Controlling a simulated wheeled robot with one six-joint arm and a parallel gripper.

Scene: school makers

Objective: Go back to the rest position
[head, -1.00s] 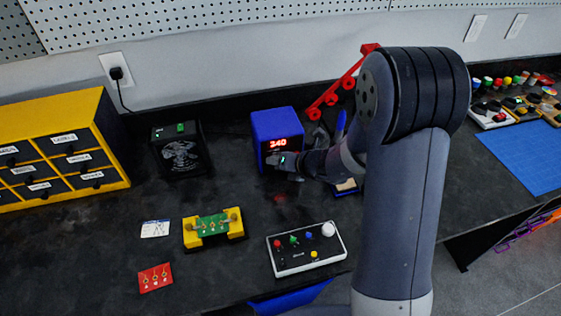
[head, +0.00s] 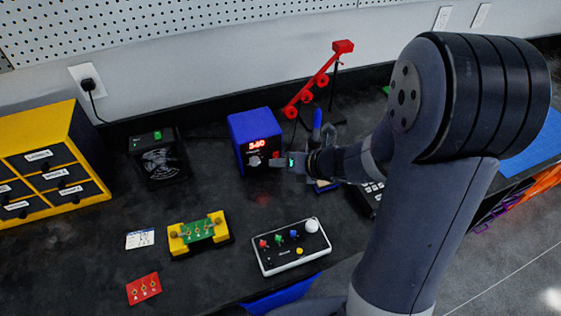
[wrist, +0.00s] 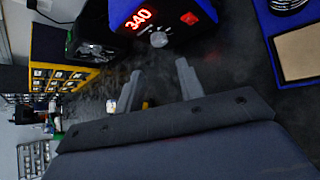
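My gripper (head: 283,162) is in front of the blue soldering station (head: 240,136), near its knob. In the wrist view my gripper's two fingers (wrist: 158,70) stand apart with nothing between them. The station's lit red display (wrist: 138,19) reads 340 there. Its round grey knob (wrist: 159,39) lies just beyond the fingertips, with a visible gap. My arm reaches in from the right and hides part of the bench behind it.
A black fan box (head: 158,158) and yellow drawers (head: 88,160) stand left. A yellow holder with a green board (head: 198,232), red card (head: 144,289) and white button box (head: 290,247) lie in front. A red spool stand (head: 318,82) is behind.

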